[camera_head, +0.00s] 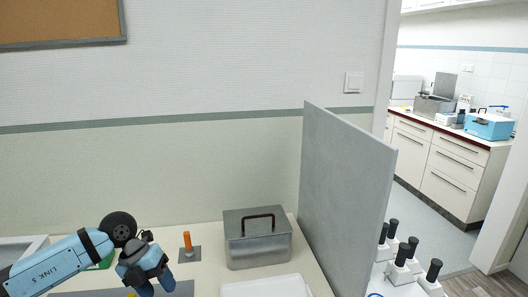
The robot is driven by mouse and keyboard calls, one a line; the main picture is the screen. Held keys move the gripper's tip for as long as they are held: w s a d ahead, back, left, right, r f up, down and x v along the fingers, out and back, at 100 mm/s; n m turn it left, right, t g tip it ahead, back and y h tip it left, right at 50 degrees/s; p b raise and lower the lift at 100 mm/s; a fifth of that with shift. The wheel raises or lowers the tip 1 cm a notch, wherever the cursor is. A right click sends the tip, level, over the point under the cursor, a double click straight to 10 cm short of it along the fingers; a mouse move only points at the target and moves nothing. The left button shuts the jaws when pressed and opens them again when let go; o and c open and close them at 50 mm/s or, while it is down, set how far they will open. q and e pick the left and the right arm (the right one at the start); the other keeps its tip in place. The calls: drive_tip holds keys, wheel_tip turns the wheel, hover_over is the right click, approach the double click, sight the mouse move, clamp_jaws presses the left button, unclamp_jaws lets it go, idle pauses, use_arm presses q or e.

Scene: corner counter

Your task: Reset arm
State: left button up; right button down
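My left arm comes in from the lower left, and its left gripper (157,286) points down over the counter. Its two blue fingers stand apart with the grey mat showing between them, and I see nothing held. The lower finger is partly cut off by the bottom edge. My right gripper is not in view.
An orange upright object (187,241) stands on a dark pad (190,257). A metal box with a handled lid (258,250) stands right of it, behind a white tray (265,288). A grey partition (345,200) bounds the counter; several black-topped devices (401,257) stand beyond it.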

use_arm(q)
drive_tip(key=s+d+r+n+t+h+p, duration=0.2)
drive_tip(key=s+d+n+t+h, duration=0.25)
drive_tip(key=d+h, duration=0.35)
drive_tip(key=s+d+r+n+t+h+p, duration=0.2)
drive_tip(key=s+d+n+t+h, duration=0.3)
drive_tip(key=d, duration=0.4)
drive_tip(key=s+a+f+n+y+p, duration=0.1)
drive_tip(key=s+a+f+n+y, duration=0.2)
drive_tip(key=s+f+n+y, duration=0.1)
drive_tip(key=s+a+f+n+t+y+p, duration=0.1)
drive_tip(key=s+a+f+n+y, duration=0.3)
drive_tip(key=f+n, duration=0.5)
drive_tip(key=s+a+f+n+t+y+p, duration=0.1)
drive_tip(key=s+a+f+n+y, duration=0.2)
drive_tip(key=s+f+n+y, duration=0.3)
drive_tip(key=n, duration=0.3)
drive_tip(key=shift+s+a+f+y+p, duration=0.15)
drive_tip(key=shift+f+y+p, duration=0.2)
drive_tip(key=shift+y, duration=0.05)
drive_tip(key=shift+t, duration=0.25)
